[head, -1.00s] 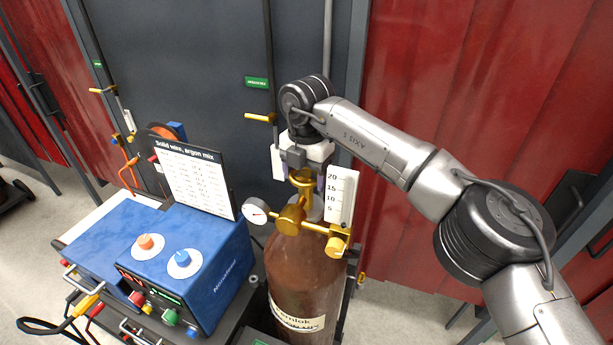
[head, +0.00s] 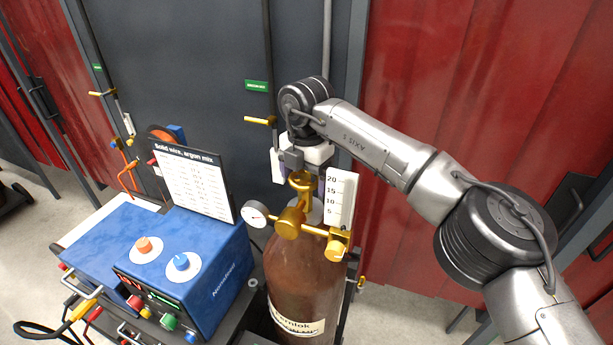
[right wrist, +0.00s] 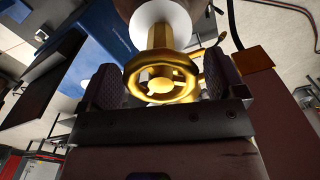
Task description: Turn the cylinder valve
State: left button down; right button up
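The gas cylinder (head: 300,282) is a brown bottle with a gold valve (head: 301,184) on top. My right gripper (head: 294,162) hangs over the valve from above. In the right wrist view, the round gold handwheel (right wrist: 160,78) with its spokes lies between the two dark ribbed fingers of my right gripper (right wrist: 162,80). The left finger is very close to the rim, and a thin gap seems to show at the right finger. Whether either finger touches is hard to tell. My left gripper is not in view.
A gold regulator with a round gauge (head: 255,214) and a white scale plate (head: 340,197) sits just below the valve. A blue welder (head: 190,262) with a chart board (head: 193,182) stands left. A grey wall panel (head: 200,60) and red curtains (head: 480,90) lie behind.

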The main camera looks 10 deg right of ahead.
aim_at(306, 175)
jog(key=shift+o, duration=0.5)
jog(key=shift+f, duration=0.1)
jog(key=shift+r, duration=0.3)
notch_tip(306, 175, up, 13)
jog(key=p, duration=0.2)
jog(key=shift+r, duration=0.15)
jog(key=shift+a, duration=0.1)
